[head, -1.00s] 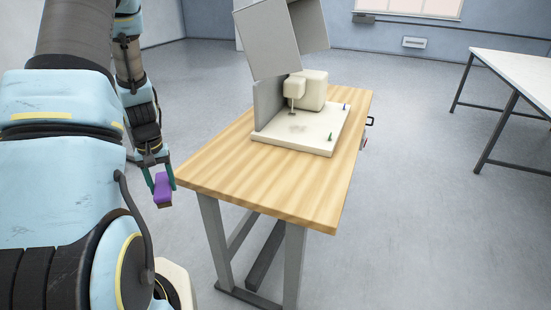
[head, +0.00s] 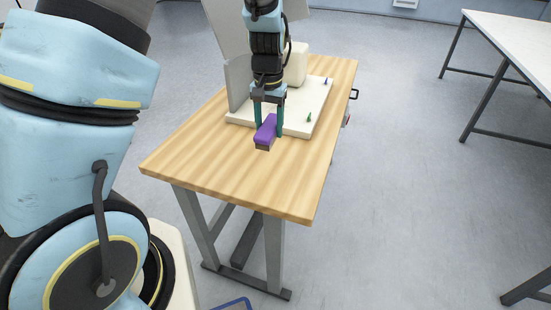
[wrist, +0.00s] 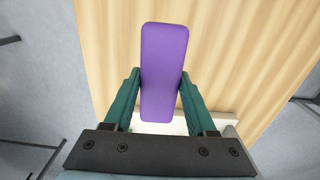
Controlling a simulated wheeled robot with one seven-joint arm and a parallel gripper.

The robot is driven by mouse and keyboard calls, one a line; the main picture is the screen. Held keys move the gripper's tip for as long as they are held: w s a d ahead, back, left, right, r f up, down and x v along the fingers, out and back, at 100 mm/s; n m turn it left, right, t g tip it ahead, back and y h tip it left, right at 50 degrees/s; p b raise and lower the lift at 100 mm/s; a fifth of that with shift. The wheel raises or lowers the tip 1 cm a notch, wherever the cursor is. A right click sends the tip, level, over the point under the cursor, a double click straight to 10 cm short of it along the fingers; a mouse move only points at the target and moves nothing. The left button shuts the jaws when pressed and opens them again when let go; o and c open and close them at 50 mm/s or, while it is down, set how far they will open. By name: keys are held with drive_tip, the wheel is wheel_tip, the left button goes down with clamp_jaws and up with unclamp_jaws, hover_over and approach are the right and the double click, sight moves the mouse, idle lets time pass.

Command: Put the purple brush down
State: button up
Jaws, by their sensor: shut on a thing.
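The purple brush (head: 266,130) is in my gripper (head: 268,131), with dark bristles facing down. My gripper is shut on it, with a teal finger on each side. In the head view the brush appears over the wooden table top (head: 225,170), in front of the white machine base. I cannot tell from the head view how far above the wood it is. In the wrist view the brush (wrist: 163,70) stands lengthwise between the fingers, with the wood grain behind it.
A cream machine on a white base plate (head: 300,122) with grey panels (head: 238,80) stands at the table's back. A green peg (head: 309,117) and a blue peg (head: 326,80) stand on the plate. The table's front half is bare. Another table (head: 515,50) stands at right.

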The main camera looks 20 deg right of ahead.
drive_tip(key=shift+s+d+f, duration=0.2)
drive_tip(key=shift+d, duration=0.1)
wheel_tip(320, 180, down, 9)
drive_tip(key=shift+f+p, duration=0.15)
drive_tip(key=shift+p, duration=1.05)
drive_tip(key=shift+f, duration=0.15)
drive_tip(key=o, duration=1.2)
